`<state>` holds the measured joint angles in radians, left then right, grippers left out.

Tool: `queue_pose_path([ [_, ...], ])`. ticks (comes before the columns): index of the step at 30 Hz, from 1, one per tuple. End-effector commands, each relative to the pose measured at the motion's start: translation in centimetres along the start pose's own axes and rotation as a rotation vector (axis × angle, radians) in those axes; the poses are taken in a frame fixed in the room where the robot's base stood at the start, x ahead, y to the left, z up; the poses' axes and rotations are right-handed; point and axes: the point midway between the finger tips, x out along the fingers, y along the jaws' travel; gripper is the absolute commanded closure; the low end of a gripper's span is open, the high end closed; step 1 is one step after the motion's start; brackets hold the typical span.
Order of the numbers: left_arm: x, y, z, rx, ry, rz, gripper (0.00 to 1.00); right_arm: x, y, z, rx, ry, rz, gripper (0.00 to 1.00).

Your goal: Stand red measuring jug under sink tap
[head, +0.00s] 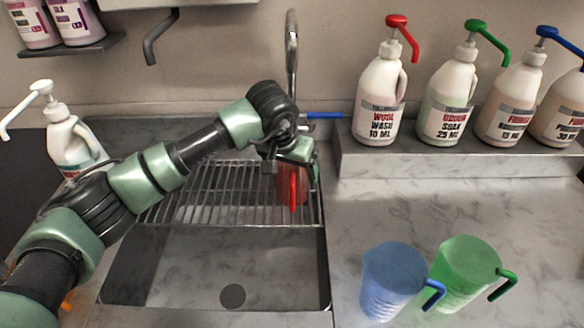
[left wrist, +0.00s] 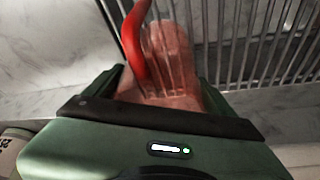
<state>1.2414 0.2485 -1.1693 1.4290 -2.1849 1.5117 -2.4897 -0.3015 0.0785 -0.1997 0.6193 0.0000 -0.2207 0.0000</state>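The red measuring jug (head: 291,186) is at the right end of the wire rack over the sink, below the tap (head: 291,45). Its red handle faces the front. My left gripper (head: 292,163) reaches over it from the left and hides its upper part. In the left wrist view the translucent red jug (left wrist: 172,62) lies between both fingers (left wrist: 163,90), which appear to press on its sides. The jug looks upright; whether its base rests on the rack is hard to tell. My right gripper is not in view.
The wire rack (head: 205,190) spans the back of the sink basin (head: 215,270). A blue jug (head: 390,280) and a green jug (head: 465,272) stand on the right counter. Several pump bottles line the ledge (head: 450,163). A blue tap lever (head: 324,115) sits near my gripper.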

Motion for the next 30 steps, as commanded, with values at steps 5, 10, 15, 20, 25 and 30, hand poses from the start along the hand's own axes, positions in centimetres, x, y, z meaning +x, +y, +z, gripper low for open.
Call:
queue_pose_path([
  [5,-0.1,0.0,0.0,0.000,0.000,0.000,0.00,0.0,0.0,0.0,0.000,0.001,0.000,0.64],
  [10,-0.3,0.0,-0.1,-0.001,0.000,0.000,0.00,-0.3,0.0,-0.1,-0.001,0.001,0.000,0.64],
  [15,-2.1,-0.1,-0.3,0.000,0.006,-0.002,0.00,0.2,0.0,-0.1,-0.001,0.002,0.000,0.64],
  [20,-5.6,-0.1,-0.2,0.000,0.007,-0.002,0.00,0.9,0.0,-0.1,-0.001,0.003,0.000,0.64],
  [25,-9.1,-0.1,-0.1,0.001,0.005,-0.002,0.00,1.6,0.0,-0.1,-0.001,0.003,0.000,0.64],
  [30,-11.4,0.0,-0.1,-0.001,0.003,-0.001,0.00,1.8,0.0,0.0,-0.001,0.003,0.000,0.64],
])
